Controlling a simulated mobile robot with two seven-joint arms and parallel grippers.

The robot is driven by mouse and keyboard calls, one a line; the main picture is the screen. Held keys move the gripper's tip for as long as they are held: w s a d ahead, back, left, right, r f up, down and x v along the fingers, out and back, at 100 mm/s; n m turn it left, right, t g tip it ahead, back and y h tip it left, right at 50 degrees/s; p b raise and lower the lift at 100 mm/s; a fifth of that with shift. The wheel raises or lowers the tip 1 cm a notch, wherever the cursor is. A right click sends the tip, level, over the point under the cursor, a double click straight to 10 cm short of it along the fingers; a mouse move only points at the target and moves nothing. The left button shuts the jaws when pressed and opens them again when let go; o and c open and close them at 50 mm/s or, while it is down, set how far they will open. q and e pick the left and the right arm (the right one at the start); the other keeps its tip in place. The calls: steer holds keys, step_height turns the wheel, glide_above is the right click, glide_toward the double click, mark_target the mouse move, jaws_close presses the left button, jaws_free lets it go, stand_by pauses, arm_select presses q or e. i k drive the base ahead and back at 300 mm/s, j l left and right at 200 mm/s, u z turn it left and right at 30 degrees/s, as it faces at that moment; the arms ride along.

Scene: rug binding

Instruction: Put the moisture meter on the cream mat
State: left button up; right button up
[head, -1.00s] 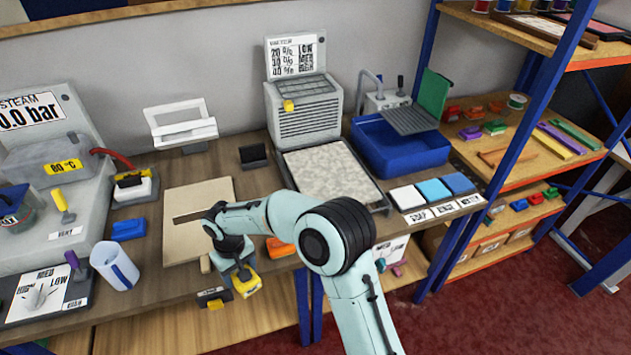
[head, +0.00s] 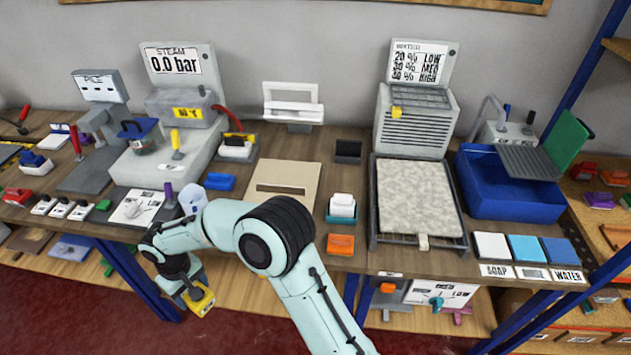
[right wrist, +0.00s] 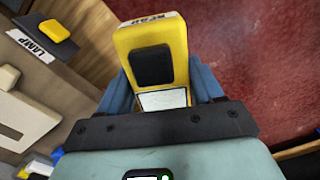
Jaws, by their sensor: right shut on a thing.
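My right gripper (head: 186,288) is shut on the yellow moisture meter (head: 203,303), out in front of the bench's front edge. In the right wrist view the meter (right wrist: 150,40) sits between the two blue fingers, with a black button, a pale screen and a white label at its far end. A flat cream mat (head: 297,172) with a dark slot-like mark lies on the bench, up and to the right of the gripper in the head view. No object covers it. My left gripper is not in view.
The steam unit (head: 180,60) stands left of the mat. A white-and-teal block (head: 342,207) and an orange block (head: 340,244) lie to its right, then a tray (head: 374,215) with a speckled rug piece. A blue block (head: 220,181) lies to its left.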

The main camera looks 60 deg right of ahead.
mark_target(416, 197)
steer(key=k+l+u, duration=0.15)
steer(key=k+u, duration=0.25)
steer(key=k+l+u, duration=0.1)
steer(key=k+u, duration=0.25)
steer(key=k+z, duration=0.3)
steer(key=z, duration=0.2)
steer(key=k+l+z, duration=0.2)
steer(key=z, duration=0.3)
steer(key=k, duration=0.05)
